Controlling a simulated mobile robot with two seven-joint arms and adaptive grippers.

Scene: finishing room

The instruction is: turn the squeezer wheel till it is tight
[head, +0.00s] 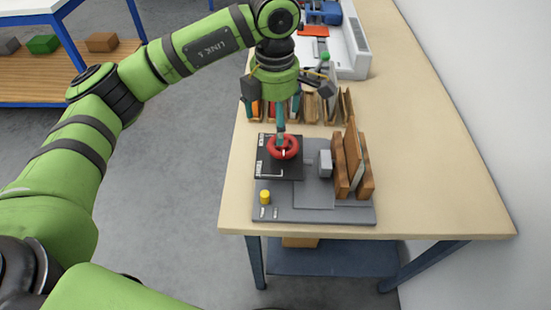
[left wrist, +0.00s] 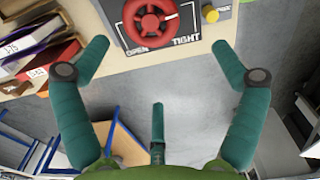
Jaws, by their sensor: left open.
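The red squeezer wheel (head: 283,148) sits on a black panel (head: 265,170) of a grey base plate. The left wrist view shows the wheel (left wrist: 150,20) at the top, with a white mark on its right side. The labels OPEN and TIGHT are below it, to the left and right. My left gripper (head: 281,128) is over the wheel, pointing down. Its teal fingers (left wrist: 157,70) are spread and hold nothing. One finger hides part of the wheel in the head view. A grey block (head: 325,163) stands beside upright wooden boards (head: 353,158). My right gripper is not in view.
A yellow button (head: 265,197) is at the plate's front left. A row of upright slabs (head: 312,108) stands behind the wheel. A white tray (head: 350,45) with tools is farther back. The table (head: 430,170) is clear to the right, towards the wall.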

